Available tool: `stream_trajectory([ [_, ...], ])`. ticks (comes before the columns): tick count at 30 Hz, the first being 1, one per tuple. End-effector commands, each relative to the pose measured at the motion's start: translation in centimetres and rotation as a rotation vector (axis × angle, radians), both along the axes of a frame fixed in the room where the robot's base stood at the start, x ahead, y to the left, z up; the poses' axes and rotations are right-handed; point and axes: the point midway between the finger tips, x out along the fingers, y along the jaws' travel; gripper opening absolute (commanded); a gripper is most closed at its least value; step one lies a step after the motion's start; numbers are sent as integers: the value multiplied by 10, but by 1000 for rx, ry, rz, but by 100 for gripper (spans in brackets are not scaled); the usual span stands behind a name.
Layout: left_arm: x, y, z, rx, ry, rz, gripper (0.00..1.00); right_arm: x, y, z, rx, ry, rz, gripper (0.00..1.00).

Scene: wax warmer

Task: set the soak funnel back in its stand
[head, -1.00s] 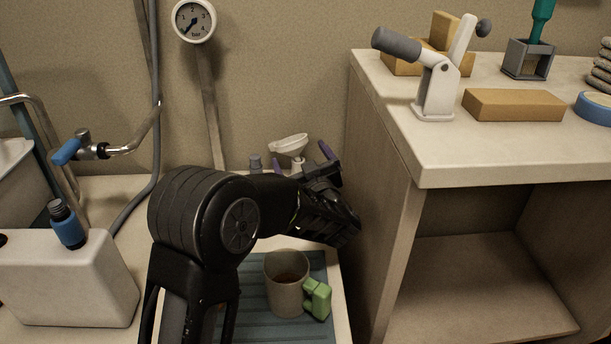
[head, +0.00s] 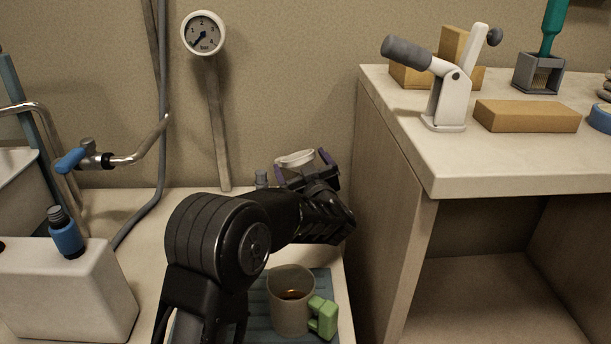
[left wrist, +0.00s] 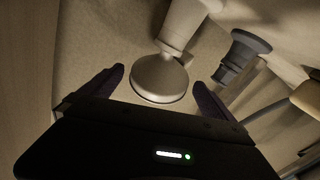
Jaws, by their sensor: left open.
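A white, round-rimmed piece that looks like the soak funnel (head: 295,158) is at the back of the low counter, by the wall. My left gripper (head: 303,165) is open there, its purple fingertips on either side of the white piece. In the left wrist view the white piece (left wrist: 160,80) shows a round end between the open fingers (left wrist: 158,88), with a gap on each side, and a narrower part leading to the top edge. My gripper and arm hide its lower part in the head view. I cannot make out its stand. My right gripper is not in view.
A grey-capped object (left wrist: 240,58) stands close beside the white piece. A white canister (head: 65,290) is at left. The higher cabinet (head: 395,195) rises close on the right.

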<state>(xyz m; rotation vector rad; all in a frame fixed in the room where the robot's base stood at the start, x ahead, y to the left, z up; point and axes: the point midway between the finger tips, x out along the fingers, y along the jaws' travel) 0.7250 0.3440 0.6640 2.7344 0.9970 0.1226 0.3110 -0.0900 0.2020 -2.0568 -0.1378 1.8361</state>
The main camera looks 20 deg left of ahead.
Motion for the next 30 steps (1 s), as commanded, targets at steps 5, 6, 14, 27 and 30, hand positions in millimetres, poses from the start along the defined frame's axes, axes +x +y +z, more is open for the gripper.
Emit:
stream_trajectory([
  [5, 13, 11, -2, 0, 0, 1, 100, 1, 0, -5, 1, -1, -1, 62],
  [6, 14, 12, -1, -1, 1, 0, 100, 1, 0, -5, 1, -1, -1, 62],
  [14, 15, 13, 0, -1, 1, 0, 100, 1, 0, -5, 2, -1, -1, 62],
  [27, 15, 12, 0, -1, 1, 0, 66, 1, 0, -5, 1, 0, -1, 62],
  [30, 15, 12, 0, -1, 1, 0, 57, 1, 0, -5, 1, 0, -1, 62],
])
